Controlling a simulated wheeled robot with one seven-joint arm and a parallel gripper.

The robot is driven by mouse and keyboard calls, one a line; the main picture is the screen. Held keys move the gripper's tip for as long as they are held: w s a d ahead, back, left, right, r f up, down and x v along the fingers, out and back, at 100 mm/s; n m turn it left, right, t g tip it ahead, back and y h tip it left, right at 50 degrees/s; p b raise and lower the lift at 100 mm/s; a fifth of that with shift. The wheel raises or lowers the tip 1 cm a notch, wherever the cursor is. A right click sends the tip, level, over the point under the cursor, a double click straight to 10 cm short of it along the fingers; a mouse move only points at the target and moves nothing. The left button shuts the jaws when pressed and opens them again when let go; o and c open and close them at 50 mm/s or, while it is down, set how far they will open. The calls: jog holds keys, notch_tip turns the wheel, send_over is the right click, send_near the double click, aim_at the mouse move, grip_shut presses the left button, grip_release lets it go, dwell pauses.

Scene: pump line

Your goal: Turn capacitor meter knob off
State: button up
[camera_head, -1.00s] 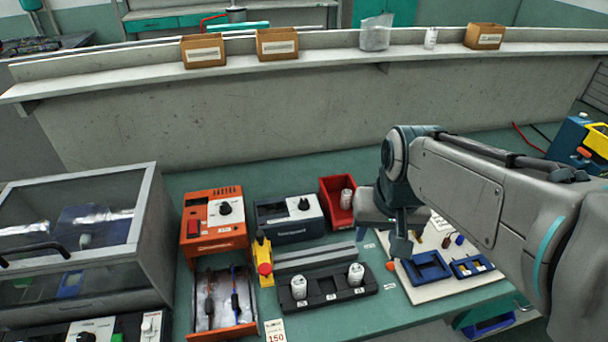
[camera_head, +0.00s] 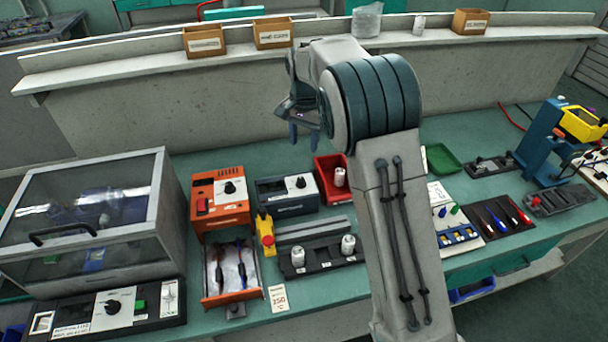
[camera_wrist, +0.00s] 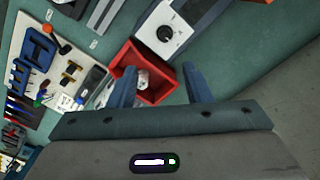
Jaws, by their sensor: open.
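A blue-grey meter box (camera_head: 270,198) with a white face and a black knob (camera_head: 297,183) stands on the bench in the head view. Its label is too small to read, so I cannot confirm it is the capacitor meter. In the wrist view the white face and knob (camera_wrist: 167,35) show at the top, beyond the fingertips. My gripper (camera_head: 304,130) is raised above the back of the bench; it also shows in the wrist view (camera_wrist: 157,80), open and empty. It touches nothing. The knob's setting cannot be told.
An orange unit (camera_head: 220,205) with another knob stands left of the blue-grey box. A red bin (camera_head: 328,192) holding a white cylinder stands right of it. A yellow post with a red button (camera_head: 265,236) and a black holder (camera_head: 318,259) stand in front.

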aim_at(301, 179)
jog(key=f+p, duration=0.1)
jog(key=f, duration=0.4)
jog(key=f+p, duration=0.1)
jog(key=f, duration=0.3)
jog(key=a+f+p, duration=0.1)
jog(key=f, duration=0.4)
jog(key=shift+w+f, duration=0.35)
grip_shut()
